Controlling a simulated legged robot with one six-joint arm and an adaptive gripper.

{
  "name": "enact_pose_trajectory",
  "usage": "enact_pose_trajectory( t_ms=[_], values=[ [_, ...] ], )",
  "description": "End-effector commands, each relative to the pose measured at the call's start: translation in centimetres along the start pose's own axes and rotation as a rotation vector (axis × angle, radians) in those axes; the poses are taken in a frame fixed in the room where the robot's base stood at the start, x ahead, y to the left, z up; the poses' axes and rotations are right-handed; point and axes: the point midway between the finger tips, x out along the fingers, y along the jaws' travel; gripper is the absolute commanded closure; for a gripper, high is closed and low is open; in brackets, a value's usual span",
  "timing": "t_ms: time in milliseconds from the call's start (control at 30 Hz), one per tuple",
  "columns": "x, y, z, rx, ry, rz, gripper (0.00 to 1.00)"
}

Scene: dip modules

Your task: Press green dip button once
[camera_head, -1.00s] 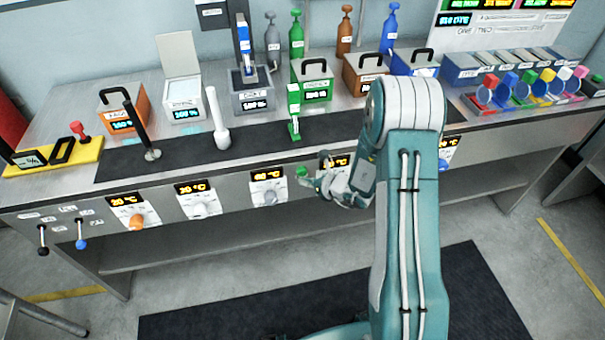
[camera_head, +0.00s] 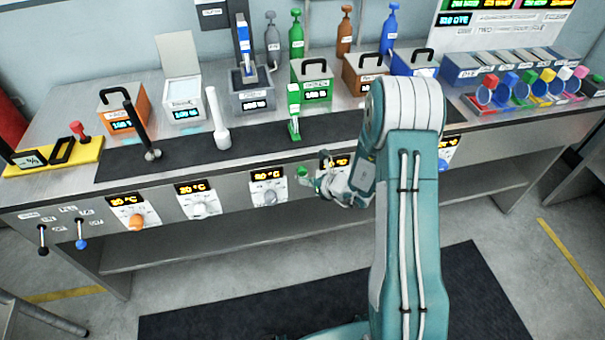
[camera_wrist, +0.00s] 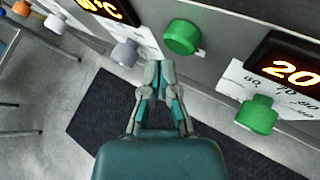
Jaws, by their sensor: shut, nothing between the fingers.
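A round green button (camera_wrist: 182,37) sits on the grey front panel of the bench in the wrist view. It also shows as a small green spot (camera_head: 303,174) just left of my gripper in the head view. My gripper (camera_wrist: 157,66) is shut and empty, with its fingertips below and left of the button in the wrist picture. In the head view, my gripper (camera_head: 320,185) is beside the button at the bench front. I cannot tell whether they touch, but a gap shows in the wrist view.
A green knob (camera_wrist: 257,114) with a lit display (camera_wrist: 293,72) is right of the button. A grey knob (camera_wrist: 126,52) is to its left. Above, a green handled tool (camera_head: 294,112) stands on the bench's dark mat, before a green box (camera_head: 312,88). The floor before the bench is open.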

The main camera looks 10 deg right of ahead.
Motion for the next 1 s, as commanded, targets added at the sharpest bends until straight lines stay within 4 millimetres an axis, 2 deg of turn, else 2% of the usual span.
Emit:
enact_pose_trajectory(
  t_ms=[1000],
  values=[
    [0.48,-0.39,0.54,0.0,0.0,0.0,1.0]
  ],
)
